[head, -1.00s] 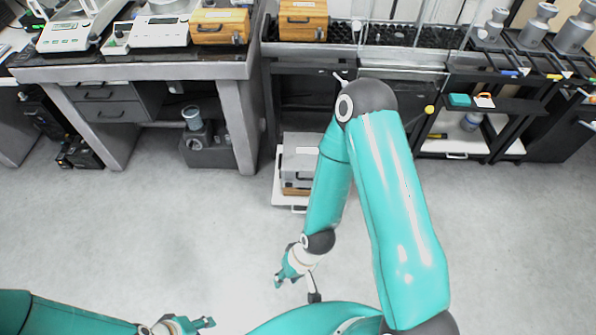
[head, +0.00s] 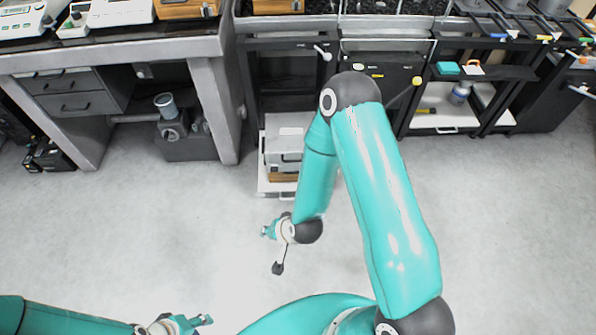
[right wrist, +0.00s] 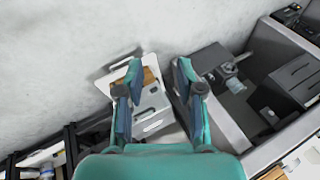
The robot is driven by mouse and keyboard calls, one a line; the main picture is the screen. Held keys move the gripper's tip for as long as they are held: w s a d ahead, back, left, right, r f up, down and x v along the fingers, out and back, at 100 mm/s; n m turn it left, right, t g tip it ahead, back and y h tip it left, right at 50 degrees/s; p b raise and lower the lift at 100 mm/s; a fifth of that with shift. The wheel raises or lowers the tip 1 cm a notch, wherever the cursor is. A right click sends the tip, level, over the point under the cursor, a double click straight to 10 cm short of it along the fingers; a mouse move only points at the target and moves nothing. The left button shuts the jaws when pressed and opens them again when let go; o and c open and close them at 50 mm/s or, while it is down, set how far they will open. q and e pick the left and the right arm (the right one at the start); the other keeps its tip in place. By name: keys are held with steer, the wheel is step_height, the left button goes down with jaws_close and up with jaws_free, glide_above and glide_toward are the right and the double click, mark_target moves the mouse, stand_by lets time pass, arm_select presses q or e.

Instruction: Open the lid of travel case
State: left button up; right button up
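A light grey box-like case (head: 287,138), the likely travel case, stands low on a white shelf at the floor; its top looks flat and shut. It also shows in the right wrist view (right wrist: 151,108), partly behind the fingers. A dark handle seems to be on its front. My right gripper (head: 268,231) is open and empty, in front of the case and apart from it in the head view. Its spread fingers show in the right wrist view (right wrist: 159,68). My left gripper (head: 205,320) is at the bottom edge; its finger opening is unclear.
A wooden box (head: 284,177) sits by the case on the white shelf (head: 275,188). A grey table (head: 215,47) with a thick leg stands to the left, with a grey device (head: 188,147) beneath it. Black cabinets (head: 385,85) stand behind. The grey floor (head: 130,225) in front is clear.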

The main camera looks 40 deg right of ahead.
steer(key=w+d+f+m+t+h+b, duration=0.3)
steer(key=w+d+f+m+t+b, duration=0.1)
steer(key=w+d+f+m+b, duration=0.45)
steer(key=m+t+h+b, duration=0.4)
steer(key=m+h+b, duration=0.3)
steer(key=b, duration=0.7)
glide_toward(296, 161)
arm_select(q)
step_height(296, 161, down, 30)
steer(key=b, duration=0.4)
steer(key=shift+r, duration=0.25)
arm_select(e)
steer(key=shift+f+x, duration=0.15)
steer(key=shift+x, duration=2.45)
steer(key=shift+f+x, duration=0.1)
steer(key=shift+x, duration=2.45)
steer(key=shift+c, duration=0.3)
jaws_close()
